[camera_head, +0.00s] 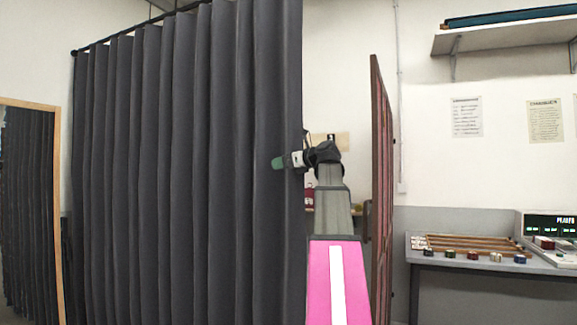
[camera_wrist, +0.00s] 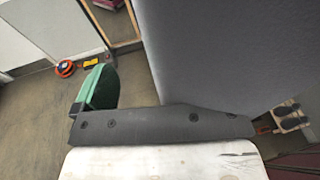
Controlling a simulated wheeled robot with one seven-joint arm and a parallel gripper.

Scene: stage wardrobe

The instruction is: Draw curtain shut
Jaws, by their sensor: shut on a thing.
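The dark grey curtain (camera_head: 190,170) hangs in deep folds from a black rail (camera_head: 130,32). It spreads from the rail's left end to its right edge near the middle of the head view. My gripper (camera_head: 281,162) is at that right edge, about mid-height, shut on the curtain. One green finger shows on the near face; the other is hidden. In the wrist view the curtain (camera_wrist: 215,50) fills the upper right, and a green finger (camera_wrist: 98,88) shows beside its edge.
A wood-framed mirror (camera_head: 57,200) stands at the left, reflecting the curtain. A narrow wooden-framed panel (camera_head: 381,190) stands right of my arm. A grey table (camera_head: 450,265) with small items is at the right. An orange-and-black object (camera_wrist: 65,68) lies on the floor.

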